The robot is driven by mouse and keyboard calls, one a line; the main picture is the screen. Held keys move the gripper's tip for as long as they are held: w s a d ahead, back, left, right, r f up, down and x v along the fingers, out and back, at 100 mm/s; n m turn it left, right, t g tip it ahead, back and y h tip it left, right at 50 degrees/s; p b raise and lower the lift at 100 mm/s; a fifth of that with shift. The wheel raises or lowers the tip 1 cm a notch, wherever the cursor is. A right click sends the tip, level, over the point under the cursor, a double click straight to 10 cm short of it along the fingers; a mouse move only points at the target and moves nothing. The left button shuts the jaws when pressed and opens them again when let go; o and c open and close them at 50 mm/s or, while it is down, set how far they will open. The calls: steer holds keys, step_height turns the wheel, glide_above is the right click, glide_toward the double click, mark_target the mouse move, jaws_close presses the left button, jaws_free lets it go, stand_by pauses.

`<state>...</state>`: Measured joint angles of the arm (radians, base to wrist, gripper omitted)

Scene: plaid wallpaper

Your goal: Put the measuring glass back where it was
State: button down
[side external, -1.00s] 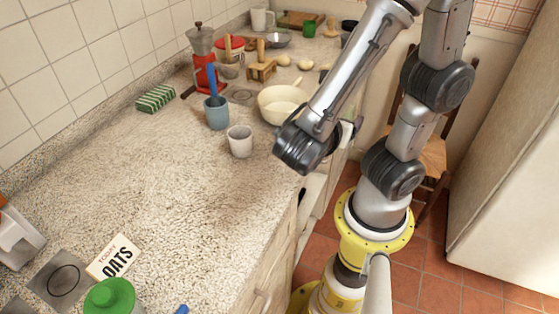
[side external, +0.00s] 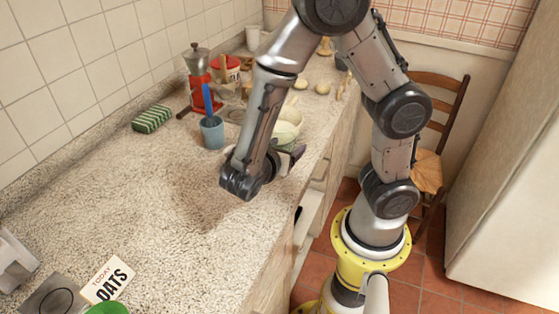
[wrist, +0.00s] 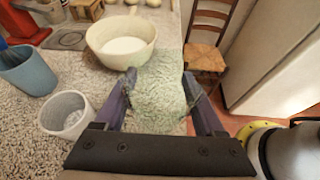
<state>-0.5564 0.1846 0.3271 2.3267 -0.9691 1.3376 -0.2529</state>
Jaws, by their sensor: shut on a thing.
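My gripper (wrist: 165,95) is shut on a clear, faintly green glass, the measuring glass (wrist: 160,84), in the wrist view. The speckled counter shows through it. Its lower end and any contact with the counter cannot be made out. The gripper is over the counter's front edge, on the near side of the cream bowl (wrist: 108,30). In the side external view, my arm covers most of the gripper and the glass.
A white cup (wrist: 67,118) stands left of my gripper, with a blue cup (side external: 212,133) beyond it. A red coffee maker (side external: 198,78) and green sponge (side external: 151,119) stand farther back. An oats card (side external: 107,280) lies at front left. The middle counter (side external: 110,205) is clear.

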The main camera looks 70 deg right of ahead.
steer(key=shift+w+d+f, duration=0.2)
steer(key=shift+w+f, duration=0.55)
steer(key=shift+f, duration=0.25)
steer(key=shift+w+f, duration=0.15)
steer(key=shift+f, duration=1.5)
steer(key=shift+f, duration=0.1)
jaws_free()
steer(key=shift+a+r, duration=0.15)
steer(key=shift+r, duration=0.05)
steer(key=v, duration=1.1)
steer(key=shift+a+r, duration=0.1)
steer(key=shift+a, duration=0.25)
